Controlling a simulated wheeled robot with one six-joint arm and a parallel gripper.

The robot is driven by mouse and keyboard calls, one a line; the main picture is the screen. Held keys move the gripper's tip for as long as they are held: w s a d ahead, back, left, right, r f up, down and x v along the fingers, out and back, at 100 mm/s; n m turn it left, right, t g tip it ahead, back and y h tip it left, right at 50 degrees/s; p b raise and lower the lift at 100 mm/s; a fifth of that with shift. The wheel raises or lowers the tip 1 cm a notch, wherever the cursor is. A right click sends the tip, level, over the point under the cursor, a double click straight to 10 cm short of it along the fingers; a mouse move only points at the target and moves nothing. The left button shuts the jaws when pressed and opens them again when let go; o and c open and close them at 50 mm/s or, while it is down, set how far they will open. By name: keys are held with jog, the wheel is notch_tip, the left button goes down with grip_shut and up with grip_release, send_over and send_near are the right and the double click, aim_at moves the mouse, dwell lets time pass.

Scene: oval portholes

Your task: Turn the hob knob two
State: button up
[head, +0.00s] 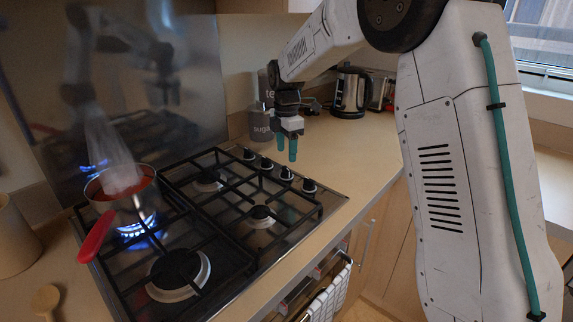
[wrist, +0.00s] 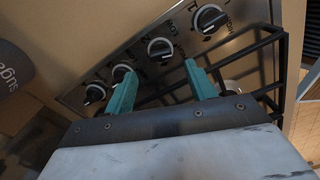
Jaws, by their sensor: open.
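The gas hob (head: 225,225) has a row of several black knobs along its right side. In the head view I see knobs from the back (head: 248,154), through the middle (head: 266,164) (head: 286,173), to the front (head: 308,186). My gripper (head: 287,150) hangs above the row, fingers pointing down, open and empty. In the wrist view its teal fingers (wrist: 160,78) are spread apart, and one knob (wrist: 160,48) shows beyond the gap between them. Another knob (wrist: 122,72) is close to the left fingertip. No contact is visible.
A steaming pan (head: 125,205) with a red handle sits over a lit blue flame at the left. A sugar canister (head: 262,120) and a kettle (head: 350,92) stand behind the hob. Black pan grates (head: 195,215) lie beside the knobs. The counter right of them is clear.

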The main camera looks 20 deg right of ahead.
aim_at(286, 168)
jog(key=shift+f, duration=2.8)
